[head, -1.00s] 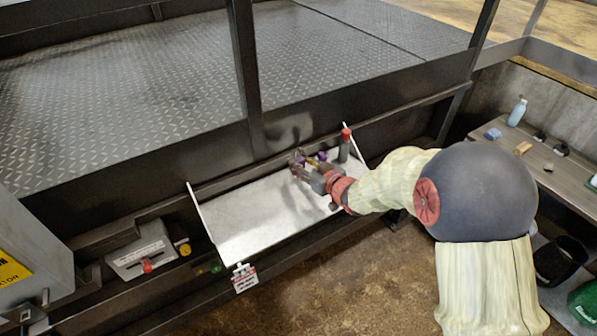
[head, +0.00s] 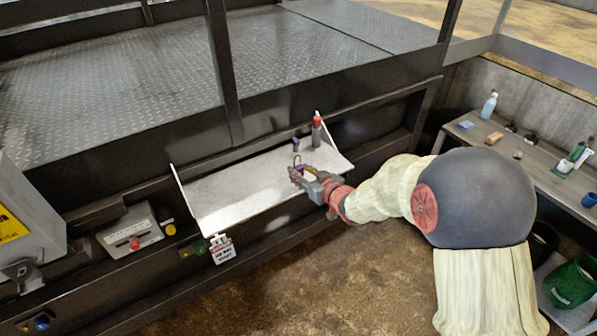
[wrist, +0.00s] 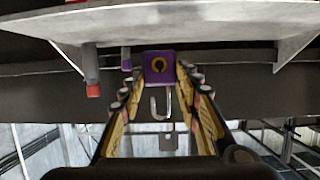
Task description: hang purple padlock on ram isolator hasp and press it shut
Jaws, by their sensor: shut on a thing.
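The purple padlock (wrist: 159,66) is held between my fingertips, its keyhole side facing the wrist camera. Its metal shackle (wrist: 161,103) looks open, with one end apart from the body. In the head view my gripper (head: 298,174) is shut on the padlock just above the right part of the white shelf, and the shackle (head: 297,159) points up. A grey unit (head: 130,233) with a red handle sits left of the shelf. A grey box (head: 22,222) with a yellow label and a metal bracket (head: 22,273) stands at the far left. I cannot tell which carries the ram isolator hasp.
The white shelf (head: 225,204) is mostly bare. A bench (head: 545,170) with several items is at right.

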